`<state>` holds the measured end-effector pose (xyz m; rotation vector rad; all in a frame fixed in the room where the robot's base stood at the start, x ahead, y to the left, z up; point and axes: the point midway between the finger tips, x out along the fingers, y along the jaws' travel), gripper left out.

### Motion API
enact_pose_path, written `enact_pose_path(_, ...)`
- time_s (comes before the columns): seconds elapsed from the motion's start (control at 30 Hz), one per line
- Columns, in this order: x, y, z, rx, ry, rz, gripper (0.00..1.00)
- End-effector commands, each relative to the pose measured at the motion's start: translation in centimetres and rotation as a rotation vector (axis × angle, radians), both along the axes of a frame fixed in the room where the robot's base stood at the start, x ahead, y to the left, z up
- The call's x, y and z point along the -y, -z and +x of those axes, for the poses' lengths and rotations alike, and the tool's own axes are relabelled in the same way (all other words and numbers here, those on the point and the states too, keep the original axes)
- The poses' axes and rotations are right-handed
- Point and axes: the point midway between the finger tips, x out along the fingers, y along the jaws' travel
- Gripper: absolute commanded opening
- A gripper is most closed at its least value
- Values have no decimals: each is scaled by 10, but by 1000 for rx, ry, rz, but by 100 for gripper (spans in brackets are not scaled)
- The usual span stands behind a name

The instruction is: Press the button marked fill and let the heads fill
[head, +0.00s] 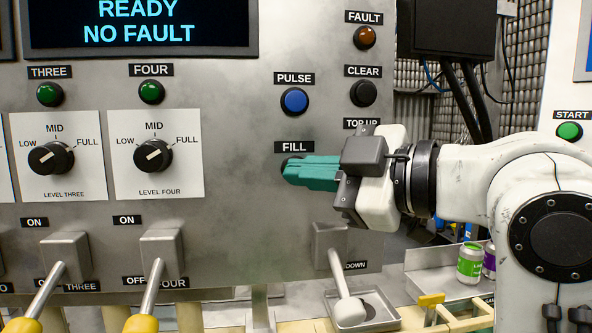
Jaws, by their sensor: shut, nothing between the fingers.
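The FILL label (294,147) is on the grey metal panel, below the blue PULSE button (294,101). My gripper (288,171) is shut and empty, its teal fingers pointing left just below the FILL label. The fingers cover the place under the label, so the fill button itself is almost wholly hidden. I cannot tell whether the fingertips touch it or whether it is pressed in. The display (142,22) reads READY, NO FAULT in blue letters.
A black CLEAR button (363,93) and an amber FAULT lamp (365,37) are above my gripper. A white-ended lever (348,300) hangs below. Level knobs (153,156) and yellow-handled levers (141,322) are left. Cans (470,262) stand at the lower right.

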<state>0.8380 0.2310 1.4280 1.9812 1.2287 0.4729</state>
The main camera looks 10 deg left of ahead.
Motion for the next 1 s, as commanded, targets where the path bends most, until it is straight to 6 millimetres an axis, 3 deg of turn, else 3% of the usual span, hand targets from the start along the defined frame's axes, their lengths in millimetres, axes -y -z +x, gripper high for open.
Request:
enact_pose_path(0.53, 0, 0, 2, 0, 1, 1, 0)
enact_pose_path(1.0, 4, 0, -14, 1, 0, 1, 0)
